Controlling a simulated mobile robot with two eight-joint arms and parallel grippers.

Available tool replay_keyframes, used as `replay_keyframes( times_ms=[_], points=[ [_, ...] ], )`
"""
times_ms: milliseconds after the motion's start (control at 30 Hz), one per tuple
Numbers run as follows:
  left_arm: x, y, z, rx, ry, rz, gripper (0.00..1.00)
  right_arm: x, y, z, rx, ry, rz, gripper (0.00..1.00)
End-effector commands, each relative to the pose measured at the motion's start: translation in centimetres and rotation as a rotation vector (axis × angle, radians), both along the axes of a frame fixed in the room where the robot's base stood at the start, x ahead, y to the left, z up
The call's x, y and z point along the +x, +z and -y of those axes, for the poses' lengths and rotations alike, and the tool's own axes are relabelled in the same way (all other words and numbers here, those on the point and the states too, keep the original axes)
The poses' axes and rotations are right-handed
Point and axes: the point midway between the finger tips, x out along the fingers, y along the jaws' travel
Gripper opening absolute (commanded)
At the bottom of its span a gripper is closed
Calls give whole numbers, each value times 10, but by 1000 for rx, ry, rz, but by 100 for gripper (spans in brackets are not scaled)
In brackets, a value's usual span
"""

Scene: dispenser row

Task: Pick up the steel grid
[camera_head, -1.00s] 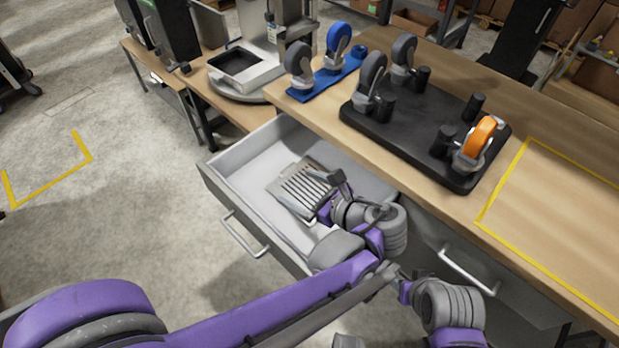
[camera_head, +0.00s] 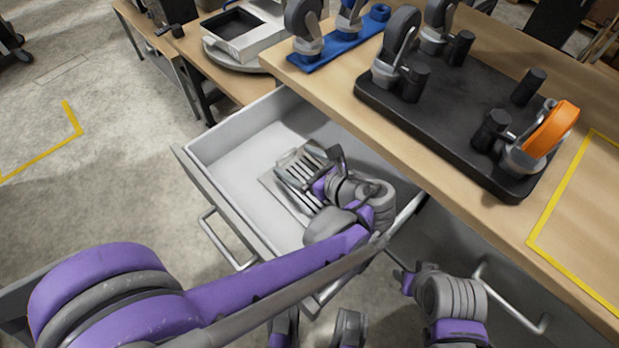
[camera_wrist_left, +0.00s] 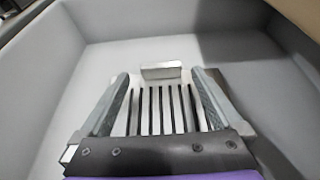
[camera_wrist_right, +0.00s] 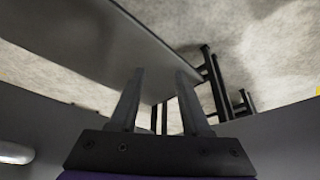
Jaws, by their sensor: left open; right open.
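The steel grid (camera_head: 299,204), a slotted grey metal plate, lies on the floor of the open drawer (camera_head: 236,168). In the left wrist view the grid (camera_wrist_left: 158,112) shows several dark parallel slots and a small raised block at its far end. My left gripper (camera_head: 313,163) is open and inside the drawer over the grid. In the left wrist view its two fingers (camera_wrist_left: 161,76) stand apart on either side of the slots. I cannot tell whether they touch the grid. My right gripper (camera_wrist_right: 159,73) is open and empty, low in front of the workbench.
The wooden workbench (camera_head: 450,205) overhangs the drawer at right. It bears a black board (camera_head: 440,125) with casters, an orange-wheeled caster (camera_head: 550,130) and a blue caster strip (camera_head: 345,52). A closed drawer's handle (camera_head: 510,300) is near my right arm. Bare drawer floor surrounds the grid.

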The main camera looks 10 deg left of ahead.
Motion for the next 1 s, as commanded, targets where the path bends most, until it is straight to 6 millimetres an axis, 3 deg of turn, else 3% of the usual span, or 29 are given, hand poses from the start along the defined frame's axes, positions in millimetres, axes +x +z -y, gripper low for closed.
replay_keyframes(
  times_ms=[367, 667, 1000],
  points=[
    [28, -19, -35, 0, 2, 0, 100, 2, -16, 0, 0, 0, -5, 47],
    [31, -19, -38, 0, 0, 0, 98, 2, -16, 0, 0, 0, -5, 47],
    [31, -19, -38, 0, 0, 0, 37, 2, -16, 0, 0, 0, -5, 47]
  ],
)
